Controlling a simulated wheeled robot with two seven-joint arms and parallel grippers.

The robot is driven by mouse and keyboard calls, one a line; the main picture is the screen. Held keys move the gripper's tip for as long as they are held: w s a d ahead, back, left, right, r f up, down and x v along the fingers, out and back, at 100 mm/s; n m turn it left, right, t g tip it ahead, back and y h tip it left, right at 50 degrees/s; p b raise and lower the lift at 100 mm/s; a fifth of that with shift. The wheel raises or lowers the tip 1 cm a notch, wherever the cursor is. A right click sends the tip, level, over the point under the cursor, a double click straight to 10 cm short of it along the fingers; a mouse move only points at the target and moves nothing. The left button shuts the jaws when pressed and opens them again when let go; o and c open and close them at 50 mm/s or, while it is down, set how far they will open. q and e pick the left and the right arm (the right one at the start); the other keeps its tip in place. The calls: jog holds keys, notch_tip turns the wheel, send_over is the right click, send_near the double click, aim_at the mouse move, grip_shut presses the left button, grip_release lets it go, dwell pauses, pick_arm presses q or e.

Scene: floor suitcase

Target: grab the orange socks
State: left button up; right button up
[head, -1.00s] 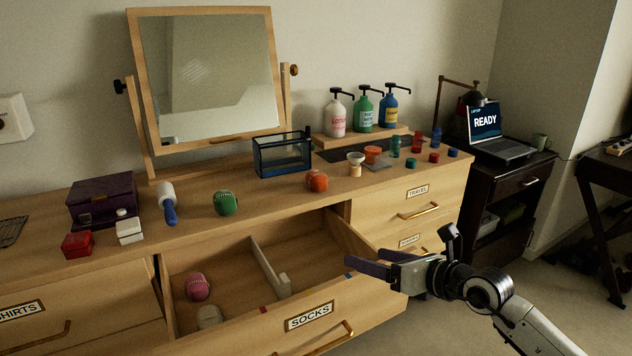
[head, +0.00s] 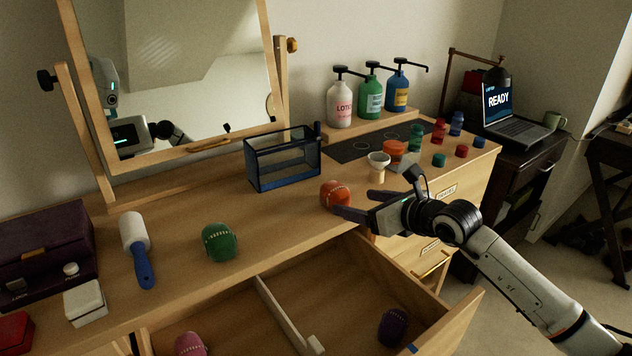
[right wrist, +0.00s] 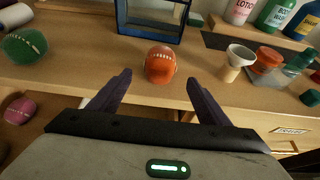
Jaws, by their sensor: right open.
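The orange socks (head: 335,194) are a rolled ball with a pale stitched line, on the dresser top near its front edge. In the right wrist view the orange socks (right wrist: 160,64) lie just ahead of the fingertips, centred between them. My right gripper (head: 352,204) is open and empty, its dark fingers beside the ball in the head view; it also shows in the right wrist view (right wrist: 157,82). Whether a finger touches the ball I cannot tell. My left gripper is not in view.
The open drawer (head: 270,310) below holds pink socks (head: 190,345) and purple socks (head: 393,326). A glass box (head: 283,160) stands behind the orange ball, a small funnel cup (head: 379,165) to its right. Green socks (head: 219,241) lie to the left.

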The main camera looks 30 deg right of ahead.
aim_at(347, 199)
jog(key=x, duration=0.3)
jog(key=shift+w+r, duration=0.1)
jog(key=shift+r, duration=0.15)
jog(key=shift+w+a+f, duration=0.1)
jog(key=shift+w+f, duration=0.25)
jog(key=shift+w, duration=0.2)
jog(key=x, duration=0.5)
jog(key=shift+w, duration=0.25)
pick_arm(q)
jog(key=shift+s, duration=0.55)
pick_arm(e)
jog(key=shift+c, duration=0.3)
jog(key=c, duration=1.1)
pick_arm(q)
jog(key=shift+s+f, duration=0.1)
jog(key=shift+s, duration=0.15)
